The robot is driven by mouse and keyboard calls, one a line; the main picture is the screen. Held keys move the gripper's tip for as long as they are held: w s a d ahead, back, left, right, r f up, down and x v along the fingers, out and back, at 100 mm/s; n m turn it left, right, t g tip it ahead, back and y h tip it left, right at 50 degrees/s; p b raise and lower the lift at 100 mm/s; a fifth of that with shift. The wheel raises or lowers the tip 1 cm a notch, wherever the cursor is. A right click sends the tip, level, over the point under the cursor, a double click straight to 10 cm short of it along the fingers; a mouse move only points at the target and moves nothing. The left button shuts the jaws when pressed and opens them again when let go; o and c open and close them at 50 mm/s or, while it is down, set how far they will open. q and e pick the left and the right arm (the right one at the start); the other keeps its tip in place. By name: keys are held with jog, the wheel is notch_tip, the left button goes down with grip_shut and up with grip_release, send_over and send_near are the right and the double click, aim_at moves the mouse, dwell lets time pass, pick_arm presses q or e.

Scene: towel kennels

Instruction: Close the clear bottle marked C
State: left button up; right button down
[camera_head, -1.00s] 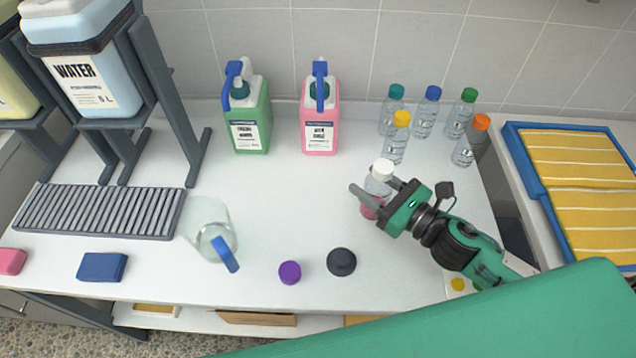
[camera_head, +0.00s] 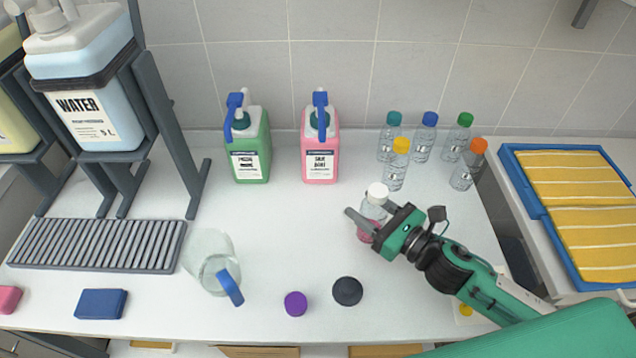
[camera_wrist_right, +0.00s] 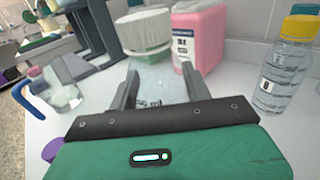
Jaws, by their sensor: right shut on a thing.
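A small clear bottle (camera_head: 372,209) with a white cap (camera_head: 377,192) on its top stands upright on the white counter, with pink liquid low in it. My right gripper (camera_head: 373,222) is shut on this bottle's body, below the cap. In the right wrist view the white cap (camera_wrist_right: 145,28) shows large, above and between the two fingers (camera_wrist_right: 160,88). I cannot read a letter C on the bottle, and cannot tell how tightly the cap sits. My left gripper is not in view.
Several capped clear bottles, such as the yellow-capped one (camera_head: 395,172), stand behind. Green (camera_head: 249,150) and pink (camera_head: 319,150) jugs are at the back. A clear pitcher (camera_head: 210,262), a purple cap (camera_head: 296,304) and a dark cap (camera_head: 347,291) are left of my gripper.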

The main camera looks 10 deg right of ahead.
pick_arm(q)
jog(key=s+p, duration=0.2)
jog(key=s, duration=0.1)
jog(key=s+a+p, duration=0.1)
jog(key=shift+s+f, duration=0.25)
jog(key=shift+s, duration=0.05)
pick_arm(e)
jog(key=x, duration=1.4)
jog(key=shift+a, duration=0.15)
jog(key=shift+w, duration=0.1)
notch_tip(320, 180, down, 3)
jog(key=shift+f, duration=0.2)
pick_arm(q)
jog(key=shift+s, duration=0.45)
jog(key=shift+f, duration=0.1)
